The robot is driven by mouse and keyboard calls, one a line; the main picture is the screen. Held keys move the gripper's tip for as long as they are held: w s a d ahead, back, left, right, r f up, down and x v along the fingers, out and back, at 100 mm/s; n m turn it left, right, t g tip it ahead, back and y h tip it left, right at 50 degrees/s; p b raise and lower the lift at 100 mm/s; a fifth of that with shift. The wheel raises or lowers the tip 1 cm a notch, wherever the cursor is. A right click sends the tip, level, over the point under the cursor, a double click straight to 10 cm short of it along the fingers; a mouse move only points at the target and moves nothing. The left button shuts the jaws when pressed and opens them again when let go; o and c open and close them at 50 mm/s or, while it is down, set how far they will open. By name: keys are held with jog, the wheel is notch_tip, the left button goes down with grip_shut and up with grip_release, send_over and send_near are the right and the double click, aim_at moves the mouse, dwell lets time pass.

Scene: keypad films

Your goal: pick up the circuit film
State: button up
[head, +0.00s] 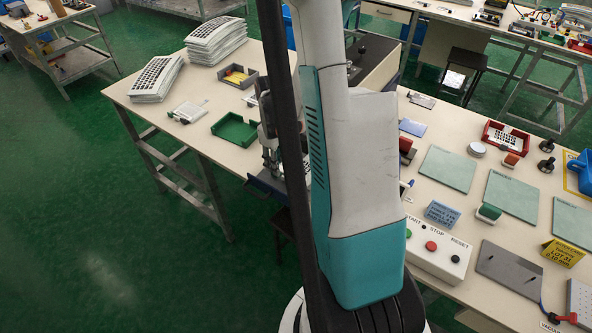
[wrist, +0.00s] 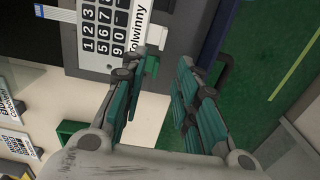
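A printed keypad sheet with black number keys and a lettered edge (wrist: 101,28) lies on a dark grey surface at the top of the wrist view. I cannot tell whether it is the circuit film; no sheet is clearly marked as that. The left fingertip is close beside the sheet's lettered edge; contact cannot be told. In the head view my gripper (head: 268,160) is partly hidden behind my column, over the table's front edge.
A green tray (head: 235,130), a grey tray with yellow pieces (head: 239,77) and stacks of keypad sheets (head: 157,78) are on the left of the table. A button box (head: 436,248), green plates (head: 447,169) and a red tray (head: 505,138) stand right. My arm hides the middle.

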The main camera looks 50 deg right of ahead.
jog(key=f, duration=0.1)
jog(key=f+b, duration=0.1)
jog(key=f, duration=0.2)
jog(key=shift+w+d+b, duration=0.1)
jog(key=shift+w+b, duration=0.2)
jog(key=shift+b, duration=0.05)
jog(key=shift+s+f, duration=0.1)
jog(key=shift+f, duration=0.25)
jog(key=shift+c, duration=0.2)
grip_shut()
